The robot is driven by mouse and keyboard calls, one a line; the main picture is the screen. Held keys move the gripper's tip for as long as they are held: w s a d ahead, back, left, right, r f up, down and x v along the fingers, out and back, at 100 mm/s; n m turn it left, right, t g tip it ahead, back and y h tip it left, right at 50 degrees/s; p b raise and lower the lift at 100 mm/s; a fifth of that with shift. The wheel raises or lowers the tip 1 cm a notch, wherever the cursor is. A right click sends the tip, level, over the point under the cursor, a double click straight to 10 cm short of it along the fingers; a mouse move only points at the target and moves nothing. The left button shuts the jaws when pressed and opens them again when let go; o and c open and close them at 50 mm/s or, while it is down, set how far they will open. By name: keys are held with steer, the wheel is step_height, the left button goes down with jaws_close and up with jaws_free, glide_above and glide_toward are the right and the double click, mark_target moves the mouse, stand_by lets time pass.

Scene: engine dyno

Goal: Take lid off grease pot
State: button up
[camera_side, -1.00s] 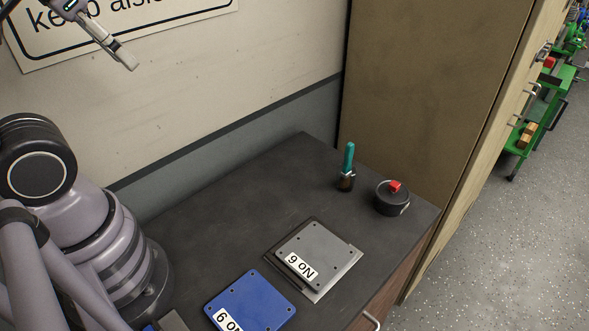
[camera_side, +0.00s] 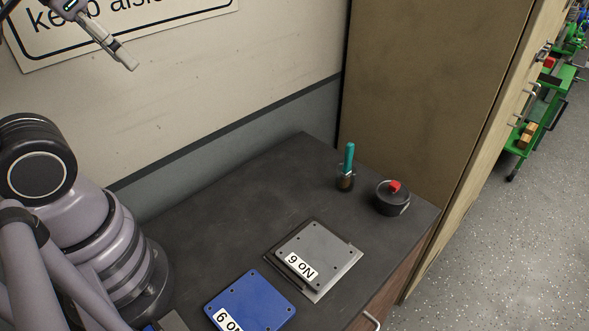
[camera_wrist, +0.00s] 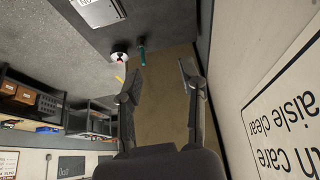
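The grease pot (camera_side: 391,202) is a short, round black pot near the right end of the dark bench top in the side view. Its lid with a red knob (camera_side: 394,187) sits on top. The pot also shows small in the wrist view (camera_wrist: 119,57), at upper left beyond the fingers. My gripper (camera_wrist: 158,77) is open and empty, its two fingers wide apart in the wrist view. In the side view only part of it shows at the top left, high in front of the wall and far from the pot.
A teal-handled brush (camera_side: 349,160) stands in a small holder (camera_side: 346,183) just left of the pot. A grey plate (camera_side: 322,251) and a blue plate (camera_side: 250,298) lie nearer the front. A tan cabinet (camera_side: 425,90) rises behind the pot. The bench's back middle is clear.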

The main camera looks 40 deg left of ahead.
steer(key=shift+o, duration=1.3)
